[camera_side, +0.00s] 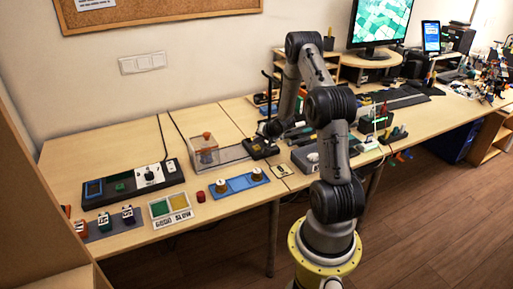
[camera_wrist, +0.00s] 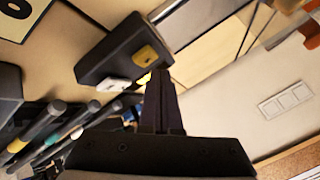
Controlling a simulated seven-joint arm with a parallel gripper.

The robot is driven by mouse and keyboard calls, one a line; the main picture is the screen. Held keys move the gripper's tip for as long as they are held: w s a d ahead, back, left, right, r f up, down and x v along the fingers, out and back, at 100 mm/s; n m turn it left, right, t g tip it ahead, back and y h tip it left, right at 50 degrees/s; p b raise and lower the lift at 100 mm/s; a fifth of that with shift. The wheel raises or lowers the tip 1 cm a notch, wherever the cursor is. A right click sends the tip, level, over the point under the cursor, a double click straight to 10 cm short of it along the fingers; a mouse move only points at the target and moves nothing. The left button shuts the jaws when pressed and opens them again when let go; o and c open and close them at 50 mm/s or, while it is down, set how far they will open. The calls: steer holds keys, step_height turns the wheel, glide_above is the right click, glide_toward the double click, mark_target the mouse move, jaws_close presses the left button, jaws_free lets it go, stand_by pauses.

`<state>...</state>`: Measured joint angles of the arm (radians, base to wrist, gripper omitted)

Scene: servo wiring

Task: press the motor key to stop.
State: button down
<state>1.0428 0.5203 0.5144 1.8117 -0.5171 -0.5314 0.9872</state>
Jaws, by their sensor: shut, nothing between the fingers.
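A dark box (camera_wrist: 110,50) with a yellow key (camera_wrist: 146,55) and a white key (camera_wrist: 113,86) shows in the wrist view; I cannot read which key is the motor key. My gripper (camera_wrist: 160,76) is shut and empty, its fingertips beside the box's edge close to the yellow key. I cannot tell whether they touch it. In the side view a small black box (camera_side: 261,149) sits on the table near the middle, and my gripper (camera_side: 270,130) is just above it. The fingertips are too small to make out there.
Dark rods (camera_wrist: 38,130) with coloured bands lie beside the box in the wrist view. In the side view, a clear case (camera_side: 212,152) and a blue plate with round knobs (camera_side: 238,187) stand to the left. A black control panel (camera_side: 133,184) is farther left.

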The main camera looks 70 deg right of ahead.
mark_target(258, 148)
steer(key=shift+f, duration=1)
stand_by(1.0)
steer(key=shift+r, duration=3.5)
